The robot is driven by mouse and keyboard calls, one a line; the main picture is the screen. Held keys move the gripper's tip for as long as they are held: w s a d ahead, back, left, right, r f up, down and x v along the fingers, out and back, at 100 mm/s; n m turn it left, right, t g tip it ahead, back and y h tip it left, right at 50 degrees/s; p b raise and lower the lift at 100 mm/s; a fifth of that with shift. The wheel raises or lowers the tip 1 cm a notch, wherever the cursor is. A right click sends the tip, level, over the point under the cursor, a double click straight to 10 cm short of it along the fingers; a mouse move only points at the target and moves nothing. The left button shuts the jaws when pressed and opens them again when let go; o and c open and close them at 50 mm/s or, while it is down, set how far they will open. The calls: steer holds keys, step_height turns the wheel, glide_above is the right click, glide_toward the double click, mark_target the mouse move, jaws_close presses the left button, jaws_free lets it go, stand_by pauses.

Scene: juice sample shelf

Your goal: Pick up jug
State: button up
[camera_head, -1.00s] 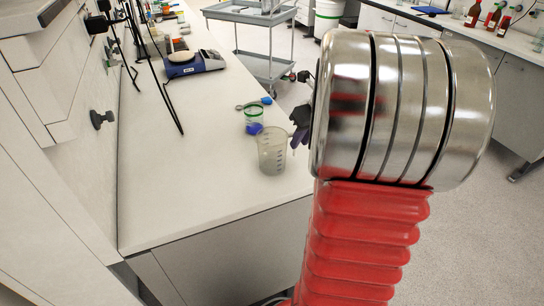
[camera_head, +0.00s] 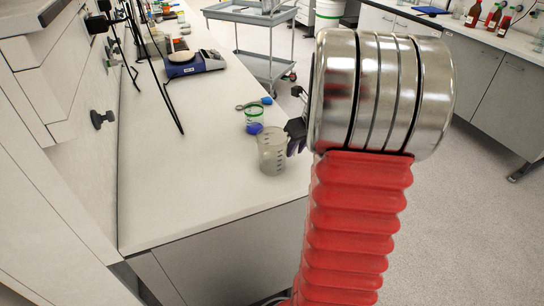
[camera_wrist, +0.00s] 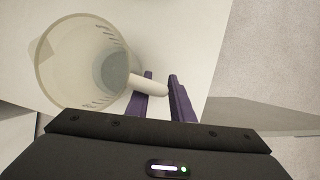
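The jug (camera_head: 271,155) is a clear, greyish measuring beaker with dark graduation marks. It stands upright on the white bench near its right edge. In the wrist view the jug (camera_wrist: 62,65) is at upper left, seen from above, with its pale handle (camera_wrist: 150,88) pointing right. My gripper (camera_wrist: 160,82) has two purple fingers spread apart, with a gap between them. The handle's end reaches across the fingertips; I cannot tell whether they touch it. In the head view my gripper (camera_head: 294,138) is just right of the jug, partly hidden by my wrist.
Behind the jug are a small green-rimmed container (camera_head: 254,115) and blue items (camera_head: 254,128). A blue scale (camera_head: 194,63) and a dark stand (camera_head: 160,80) are farther back. A grey cart (camera_head: 262,18) stands beyond the bench. The bench front is clear.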

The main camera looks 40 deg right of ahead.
steer(key=shift+c, duration=0.7)
jaws_close()
